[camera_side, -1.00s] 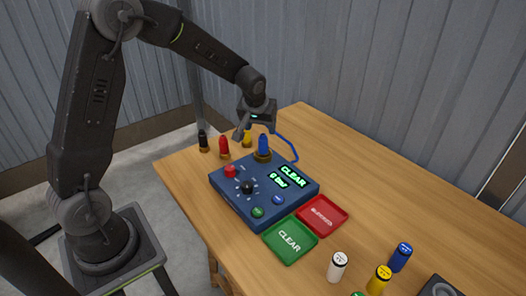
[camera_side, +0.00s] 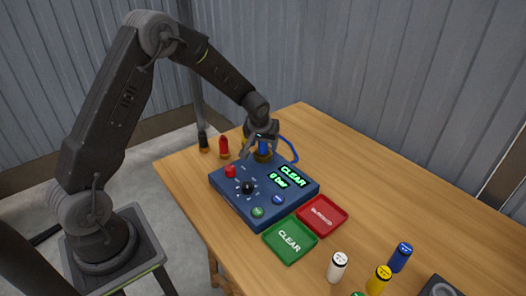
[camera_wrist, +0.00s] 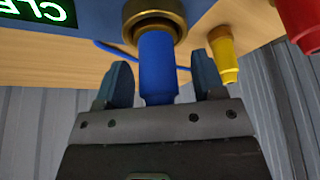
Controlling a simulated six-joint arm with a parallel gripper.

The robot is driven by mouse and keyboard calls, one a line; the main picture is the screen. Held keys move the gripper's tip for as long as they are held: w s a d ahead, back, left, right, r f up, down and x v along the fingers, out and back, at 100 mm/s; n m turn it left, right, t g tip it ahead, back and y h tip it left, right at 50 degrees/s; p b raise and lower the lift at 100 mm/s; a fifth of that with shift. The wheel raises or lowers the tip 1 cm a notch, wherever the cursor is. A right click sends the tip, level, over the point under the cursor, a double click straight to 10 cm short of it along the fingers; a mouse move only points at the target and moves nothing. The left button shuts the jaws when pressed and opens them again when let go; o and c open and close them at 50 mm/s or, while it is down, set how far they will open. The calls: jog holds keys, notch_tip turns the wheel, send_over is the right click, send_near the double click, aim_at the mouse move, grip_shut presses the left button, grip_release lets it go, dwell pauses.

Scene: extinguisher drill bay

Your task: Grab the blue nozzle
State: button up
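The blue nozzle (camera_side: 263,147) stands upright in a brass collar behind the control box, partly hidden by my gripper in the side view. In the wrist view the blue nozzle (camera_wrist: 157,65) lies between my two fingers, with the brass collar (camera_wrist: 152,22) beyond it. My gripper (camera_side: 260,148) is down around the nozzle. The wrist view shows my gripper (camera_wrist: 162,85) open, with a gap between each finger and the nozzle.
The blue control box (camera_side: 240,203) reads CLEAR and 0 bar. Close by stand a red nozzle (camera_side: 224,147), a black nozzle (camera_side: 203,141) and a yellow nozzle (camera_wrist: 223,55). A green tray (camera_side: 290,258) and a red tray (camera_side: 340,216) lie in front, with several small cylinders at right.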

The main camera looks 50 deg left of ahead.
jog(key=shift+r, duration=0.1)
jog(key=c, duration=1.1)
